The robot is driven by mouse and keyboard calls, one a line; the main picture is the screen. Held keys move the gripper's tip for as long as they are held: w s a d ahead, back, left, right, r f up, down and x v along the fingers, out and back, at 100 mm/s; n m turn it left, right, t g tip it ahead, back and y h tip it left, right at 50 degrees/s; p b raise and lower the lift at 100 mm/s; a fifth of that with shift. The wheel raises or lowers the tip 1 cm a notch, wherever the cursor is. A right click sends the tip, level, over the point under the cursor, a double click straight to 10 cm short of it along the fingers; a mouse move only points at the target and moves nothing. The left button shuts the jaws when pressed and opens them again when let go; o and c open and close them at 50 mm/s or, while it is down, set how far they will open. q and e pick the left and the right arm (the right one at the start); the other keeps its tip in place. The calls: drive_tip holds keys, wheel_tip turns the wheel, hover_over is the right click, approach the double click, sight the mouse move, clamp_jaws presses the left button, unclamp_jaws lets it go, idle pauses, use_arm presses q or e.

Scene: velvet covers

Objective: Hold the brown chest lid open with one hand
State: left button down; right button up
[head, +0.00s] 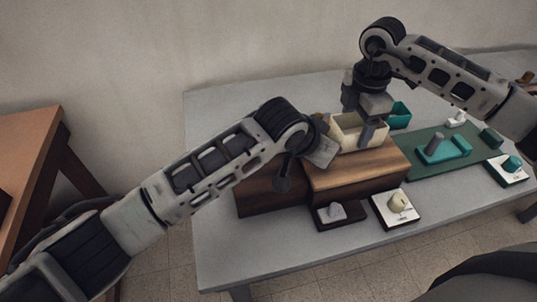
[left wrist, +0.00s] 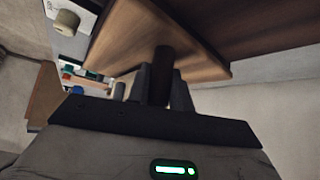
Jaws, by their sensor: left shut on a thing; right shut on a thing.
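The brown chest (head: 358,168) stands at the table's front middle, with a lighter wood-grain top face and a darker brown part (head: 268,200) to its left. In the left wrist view a wooden panel of it (left wrist: 150,38) is close above the fingers, beside a darker brown surface (left wrist: 245,25). My left gripper (head: 315,150) is at the chest's upper left edge, shut on a dark cylindrical handle (left wrist: 162,72). How far the lid is raised is hard to tell. My right gripper (head: 368,124) points down at a cream open box (head: 346,132) behind the chest, apparently shut on its wall.
A teal box (head: 401,113) stands behind. A green mat (head: 420,165) with a teal tray (head: 458,149) lies at right. The table's front left (head: 225,245) is clear.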

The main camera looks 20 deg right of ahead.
use_arm(q)
drive_tip(key=shift+w+a, duration=0.3)
drive_tip(key=shift+a, duration=2.2)
drive_tip(key=shift+w+a, duration=0.3)
drive_tip(key=shift+a, duration=2.2)
drive_tip(key=shift+w+a, duration=0.3)
drive_tip(key=shift+a, duration=2.2)
